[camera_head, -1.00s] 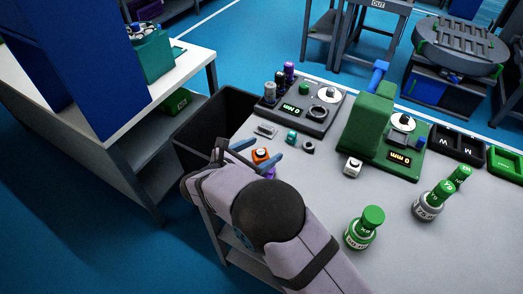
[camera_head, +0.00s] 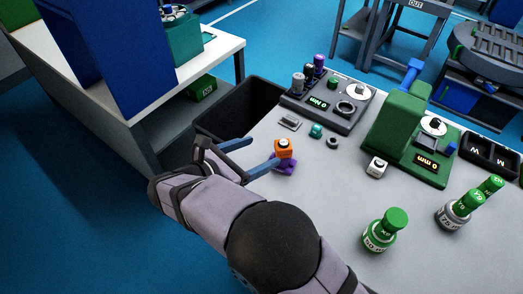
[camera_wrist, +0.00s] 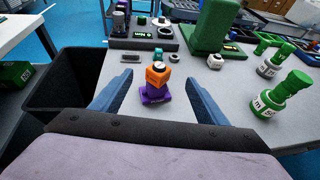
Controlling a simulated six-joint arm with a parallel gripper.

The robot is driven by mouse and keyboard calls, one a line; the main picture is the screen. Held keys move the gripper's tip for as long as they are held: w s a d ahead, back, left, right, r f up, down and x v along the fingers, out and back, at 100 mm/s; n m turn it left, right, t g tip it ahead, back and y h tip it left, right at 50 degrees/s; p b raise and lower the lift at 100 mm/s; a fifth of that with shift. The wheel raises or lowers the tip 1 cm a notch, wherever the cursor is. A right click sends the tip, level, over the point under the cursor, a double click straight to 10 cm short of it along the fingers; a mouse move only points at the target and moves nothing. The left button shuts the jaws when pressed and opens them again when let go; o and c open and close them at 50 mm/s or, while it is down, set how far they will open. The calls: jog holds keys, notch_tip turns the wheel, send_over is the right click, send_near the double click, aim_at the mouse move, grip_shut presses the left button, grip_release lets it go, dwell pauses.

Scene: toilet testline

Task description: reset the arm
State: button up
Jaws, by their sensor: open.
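My gripper (camera_head: 248,157) is open, with its two blue fingers spread apart and nothing held between them. An orange block (camera_head: 285,149) with a dark top stands on a purple base (camera_head: 288,167) on the table, just beyond the right finger in the head view. In the wrist view the fingers (camera_wrist: 155,98) sit at either side, and the orange block (camera_wrist: 157,74) on its purple base (camera_wrist: 155,94) shows ahead between them. I cannot tell the exact gap to it.
A black bin (camera_head: 240,112) stands left of the table. A dark test device (camera_head: 328,101) and a green press (camera_head: 400,125) stand at the back. A white cube (camera_head: 377,167) and green-capped weights (camera_head: 383,232) are to the right. The front middle of the table is clear.

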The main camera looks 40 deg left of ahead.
dwell(0.4)
jog(key=w+d+f+m+g+h+p, duration=0.1)
jog(key=w+d+m+g+h+p, duration=0.2)
jog(key=w+d+m, duration=0.75)
jog(key=w+d+m+g+h+p, duration=0.25)
jog(key=d+m+g, duration=0.35)
jog(key=d+m, duration=1.05)
jog(key=s+d+m+g+y+p, duration=0.1)
jog(key=s+d+m+g, duration=0.2)
jog(key=d, duration=0.7)
jog(key=s+d+m+g+y+p, duration=0.15)
jog(key=d+m, duration=0.35)
jog(key=d, duration=0.5)
jog(key=s+a+y+b, duration=0.1)
jog(key=s+y, duration=0.1)
jog(key=s, duration=0.4)
jog(key=s+a+f+y+b, duration=0.1)
jog(key=s+y+b, duration=0.1)
jog(key=s, duration=0.5)
jog(key=shift+a+f+n+y, duration=0.15)
jog(key=shift+n+y, duration=0.25)
jog(key=shift+y, duration=0.1)
